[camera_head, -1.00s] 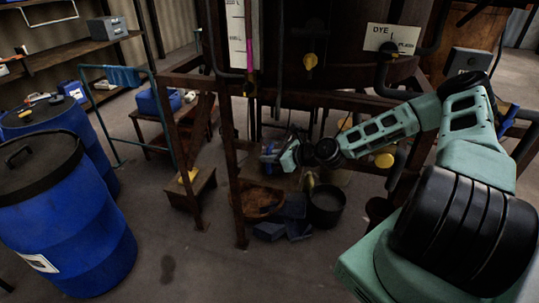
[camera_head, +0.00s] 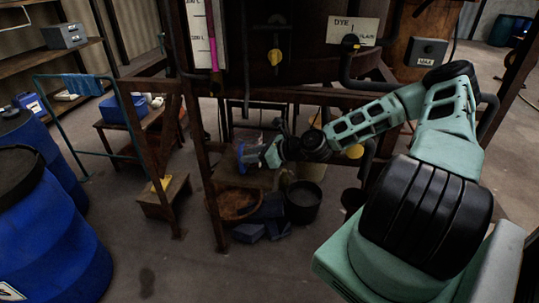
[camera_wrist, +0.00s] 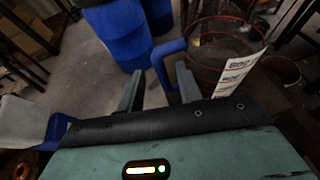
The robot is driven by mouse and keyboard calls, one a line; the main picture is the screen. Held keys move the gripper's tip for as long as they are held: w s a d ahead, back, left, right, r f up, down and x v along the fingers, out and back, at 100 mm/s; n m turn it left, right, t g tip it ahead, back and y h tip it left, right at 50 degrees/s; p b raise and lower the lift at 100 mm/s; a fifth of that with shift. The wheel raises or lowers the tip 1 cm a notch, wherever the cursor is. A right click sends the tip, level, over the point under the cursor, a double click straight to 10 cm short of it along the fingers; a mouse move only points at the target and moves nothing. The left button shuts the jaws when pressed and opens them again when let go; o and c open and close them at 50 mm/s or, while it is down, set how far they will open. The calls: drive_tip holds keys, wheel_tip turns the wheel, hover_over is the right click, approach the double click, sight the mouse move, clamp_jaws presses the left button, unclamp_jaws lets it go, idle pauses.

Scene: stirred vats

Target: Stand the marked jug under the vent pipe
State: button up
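The marked jug (camera_wrist: 228,50) is clear, with red lines, a white printed label and a blue handle. In the wrist view the handle stands between the two fingers of my gripper (camera_wrist: 160,72). The fingers are apart, with a visible gap at the handle's left; contact at its right side is unclear. In the head view the jug (camera_head: 247,153) is small and dark, just left of my gripper (camera_head: 268,153), under the vat frame. Dark pipes with yellow handles hang from the vat, one in the middle (camera_head: 275,57) and one at right (camera_head: 347,70); I cannot tell which is the vent pipe.
A rusty bowl (camera_head: 238,205), blue blocks (camera_head: 262,228) and a black pot (camera_head: 303,203) lie below my gripper. A rusty frame post (camera_head: 205,160) stands just left. Blue drums (camera_head: 45,235) stand at the left.

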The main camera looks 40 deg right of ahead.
drive_tip(key=b+v, duration=0.1)
drive_tip(key=v, duration=0.6)
drive_tip(key=shift+s, duration=0.3)
drive_tip(key=shift+d+r, duration=0.15)
